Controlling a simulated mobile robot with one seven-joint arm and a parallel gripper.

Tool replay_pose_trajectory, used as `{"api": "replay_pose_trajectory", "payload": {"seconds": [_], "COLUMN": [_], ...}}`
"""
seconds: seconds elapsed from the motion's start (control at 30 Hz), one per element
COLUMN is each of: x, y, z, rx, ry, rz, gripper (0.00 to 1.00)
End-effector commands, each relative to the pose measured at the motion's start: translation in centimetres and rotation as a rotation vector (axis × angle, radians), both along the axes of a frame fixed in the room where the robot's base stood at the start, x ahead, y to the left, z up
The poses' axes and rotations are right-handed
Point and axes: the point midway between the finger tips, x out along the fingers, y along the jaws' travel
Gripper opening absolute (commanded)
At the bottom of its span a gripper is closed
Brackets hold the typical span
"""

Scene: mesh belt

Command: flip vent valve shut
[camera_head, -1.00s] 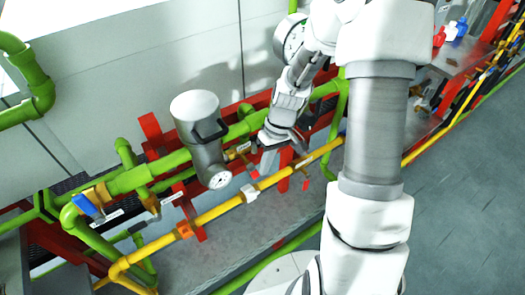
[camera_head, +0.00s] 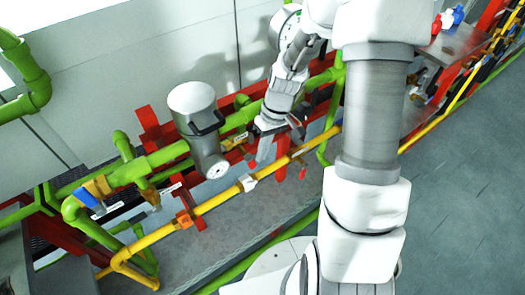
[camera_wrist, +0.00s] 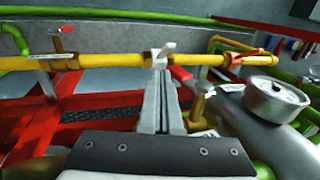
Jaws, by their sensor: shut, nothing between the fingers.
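My gripper (camera_head: 265,148) hangs over the pipe rack, right of the grey canister; its closed fingers also show in the wrist view (camera_wrist: 160,95), holding nothing. The fingers point toward a white-handled valve (camera_wrist: 160,54) on the yellow pipe; that valve also shows in the head view (camera_head: 248,183). Contact cannot be told. Other valves have an orange handle (camera_head: 183,219), a blue handle (camera_head: 86,197) and a red handle (camera_wrist: 57,34). Another red handle (camera_wrist: 181,75) is just right of the fingers. Labels are too small to read, so I cannot tell which is the vent valve.
The yellow pipe (camera_head: 215,202) runs in front of the thick green pipe (camera_head: 160,156). The grey canister with a gauge (camera_head: 197,115) stands close left of my gripper. Red frame bars (camera_wrist: 85,103) lie below it. Grey floor (camera_head: 460,190) is clear at right.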

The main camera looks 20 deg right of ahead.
Motion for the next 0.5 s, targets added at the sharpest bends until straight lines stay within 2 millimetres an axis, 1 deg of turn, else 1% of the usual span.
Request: {"api": "replay_pose_trajectory", "payload": {"seconds": [0.17,0.5], "x": [0.2,0.6], "y": [-0.4,-1.8], "z": [1.7,7.2], "rx": [0.000,-0.002], "ry": [-0.002,-0.001], "rz": [-0.001,-0.001], "gripper": [0.00,0.00]}}
